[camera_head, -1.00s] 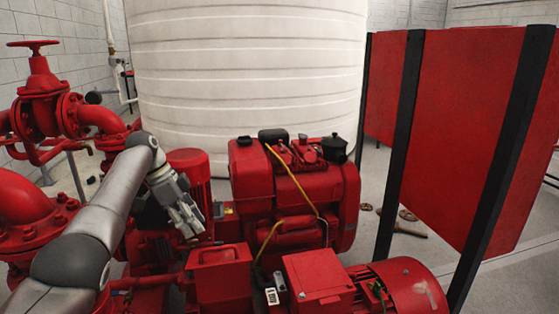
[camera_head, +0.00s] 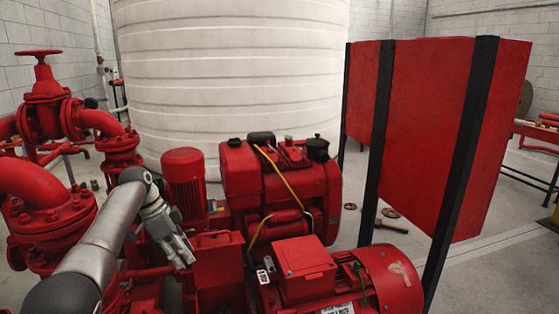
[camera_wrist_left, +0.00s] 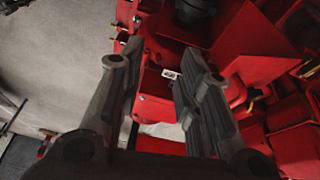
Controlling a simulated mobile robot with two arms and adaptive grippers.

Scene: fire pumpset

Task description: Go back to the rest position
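My left arm comes in from the lower left in the head view. Its gripper (camera_head: 180,250) hangs over the red pumpset, in front of the upright red motor (camera_head: 183,182) and left of the red engine (camera_head: 281,190). In the left wrist view my left gripper (camera_wrist_left: 158,65) has its two fingers apart, with a clear gap and nothing held between them. Red machinery shows below and beyond the fingers. My right gripper is in neither view.
Red pipes and a handwheel valve (camera_head: 45,95) stand at the left. A white tank (camera_head: 230,80) rises behind. A red panel (camera_head: 425,120) with black posts stands at the right. A red-edged table (camera_head: 538,133) is at the far right. Grey floor (camera_head: 490,275) at the lower right is clear.

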